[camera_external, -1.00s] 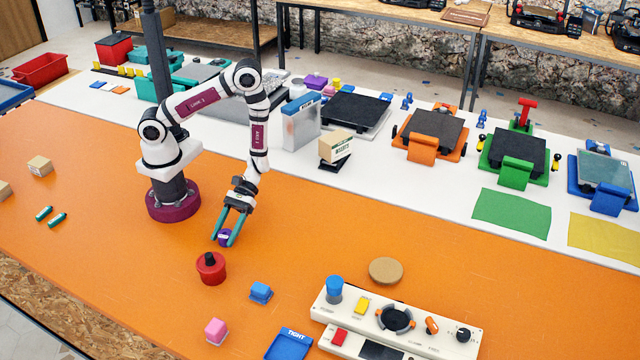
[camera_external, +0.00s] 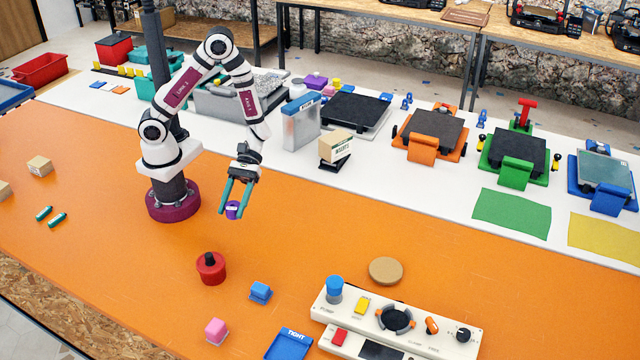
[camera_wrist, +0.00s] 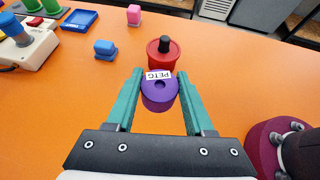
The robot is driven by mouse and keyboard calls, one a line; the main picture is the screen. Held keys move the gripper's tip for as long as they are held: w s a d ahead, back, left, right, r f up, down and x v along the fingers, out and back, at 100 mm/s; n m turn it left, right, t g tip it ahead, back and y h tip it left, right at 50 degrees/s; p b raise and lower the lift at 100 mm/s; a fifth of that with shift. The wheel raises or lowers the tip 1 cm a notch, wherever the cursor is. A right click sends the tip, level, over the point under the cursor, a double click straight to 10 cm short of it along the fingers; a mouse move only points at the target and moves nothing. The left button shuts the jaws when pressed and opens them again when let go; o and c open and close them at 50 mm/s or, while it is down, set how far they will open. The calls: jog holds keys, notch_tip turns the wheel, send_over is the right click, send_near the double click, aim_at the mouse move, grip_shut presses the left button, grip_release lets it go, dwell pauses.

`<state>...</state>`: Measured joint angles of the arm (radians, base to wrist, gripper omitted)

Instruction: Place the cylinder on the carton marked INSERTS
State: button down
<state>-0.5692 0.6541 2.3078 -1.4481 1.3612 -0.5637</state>
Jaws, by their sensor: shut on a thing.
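A purple cylinder (camera_external: 233,210) with a white label hangs between the teal fingers of my gripper (camera_external: 236,207), which is shut on it. In the wrist view the purple cylinder (camera_wrist: 159,92) has a hole in its top, and its label reads PETG. My gripper (camera_wrist: 160,98) holds it by its sides, above the orange table. The carton marked INSERTS (camera_external: 336,145) is a small tan box, tilted on a black stand (camera_external: 335,163) on the white strip, right of and behind my gripper.
A red pot with a black knob (camera_external: 211,268) stands in front of my gripper. A grey metal box with a blue top (camera_external: 301,125) stands left of the carton. A control panel (camera_external: 400,325) and a tan disc (camera_external: 386,271) lie front right. The orange table between is clear.

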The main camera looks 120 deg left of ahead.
jog(key=w+a+r+n+t+y, duration=0.35)
jog(key=w+a+n+t, duration=0.45)
jog(key=w+a, duration=0.45)
jog(key=a+r+n+t+y, duration=0.1)
jog(key=a+r+n+y, duration=0.25)
jog(key=a, duration=0.45)
jog(key=a+r+n+t+y, duration=0.1)
jog(key=a+r+n+y, duration=0.2)
jog(key=a, duration=0.4)
jog(key=a+r+n+y, duration=0.1)
jog(key=a+n+y, duration=0.3)
jog(key=a, duration=0.4)
send_over(336, 137)
notch_tip(336, 137, down, 6)
jog(key=shift+f, duration=0.2)
notch_tip(336, 137, down, 3)
jog(key=shift+s+f, duration=0.1)
jog(key=shift+f, duration=0.45)
